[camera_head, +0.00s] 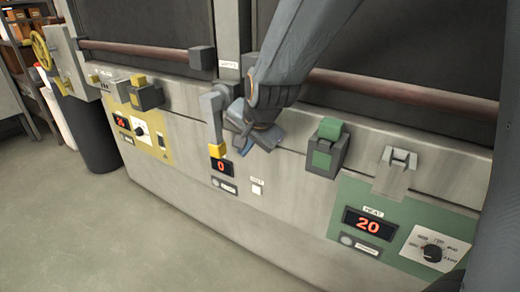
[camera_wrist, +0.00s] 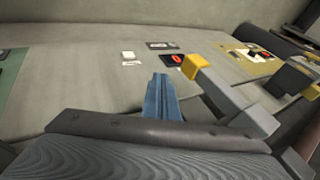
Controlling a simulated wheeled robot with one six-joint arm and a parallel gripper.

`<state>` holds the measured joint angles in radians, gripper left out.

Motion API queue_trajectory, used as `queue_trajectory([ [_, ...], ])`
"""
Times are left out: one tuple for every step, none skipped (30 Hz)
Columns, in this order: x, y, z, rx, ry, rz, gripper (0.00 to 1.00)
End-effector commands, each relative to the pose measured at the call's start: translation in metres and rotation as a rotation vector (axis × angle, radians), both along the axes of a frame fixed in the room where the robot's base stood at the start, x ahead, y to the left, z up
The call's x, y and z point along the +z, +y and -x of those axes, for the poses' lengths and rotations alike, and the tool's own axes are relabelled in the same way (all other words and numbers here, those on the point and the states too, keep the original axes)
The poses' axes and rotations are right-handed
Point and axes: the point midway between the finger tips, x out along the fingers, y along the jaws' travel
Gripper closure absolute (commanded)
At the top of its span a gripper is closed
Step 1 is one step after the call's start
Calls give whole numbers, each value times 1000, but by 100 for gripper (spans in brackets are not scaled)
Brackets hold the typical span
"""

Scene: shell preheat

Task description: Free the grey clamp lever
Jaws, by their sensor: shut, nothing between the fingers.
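A grey lever (camera_head: 213,118) with a yellow tip hangs down on the front of the pale machine, left of my gripper in the head view. In the wrist view the lever (camera_wrist: 222,92) runs beside my fingers on the right, its yellow end towards the panel. My gripper (camera_head: 243,150) is shut and empty, its blue fingers pointing down at the panel. The fingers also show in the wrist view (camera_wrist: 161,97). They look apart from the lever, though the head view leaves the gap unclear. Another grey clamp-like fitting (camera_head: 397,165) sits further right, above the green panel.
Dark red rails (camera_head: 400,93) run across the machine front. A green block (camera_head: 325,150) projects right of my gripper, and a dark block with a yellow top (camera_head: 146,92) projects at left. Displays read 0 (camera_head: 221,167) and 20 (camera_head: 369,223). The floor in front is clear.

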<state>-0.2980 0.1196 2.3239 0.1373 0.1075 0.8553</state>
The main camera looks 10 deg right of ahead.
Motion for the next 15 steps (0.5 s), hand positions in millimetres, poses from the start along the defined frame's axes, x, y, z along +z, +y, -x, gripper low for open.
queue_trajectory([
  [4, -4, 5, -2, -4, -2, 100],
  [5, -6, 8, -1, -4, -1, 100],
  [8, -8, 13, -1, -4, -1, 100],
  [10, -11, 16, -2, -4, -2, 100],
  [12, -13, 19, -2, -4, -2, 100],
  [15, -16, 24, -2, -3, -1, 100],
  [16, -18, 27, -2, -3, -1, 100],
  [18, -20, 30, -2, -4, -2, 100],
  [20, -22, 34, -2, -3, 0, 100],
  [22, -23, 37, -1, -3, -1, 100],
  [23, -25, 39, -1, -3, -1, 100],
  [24, -26, 42, -2, -2, -1, 100],
  [25, -27, 43, -2, -2, -1, 100],
  [26, -28, 45, -2, -2, -1, 100],
  [27, -29, 47, -1, -3, -1, 100],
])
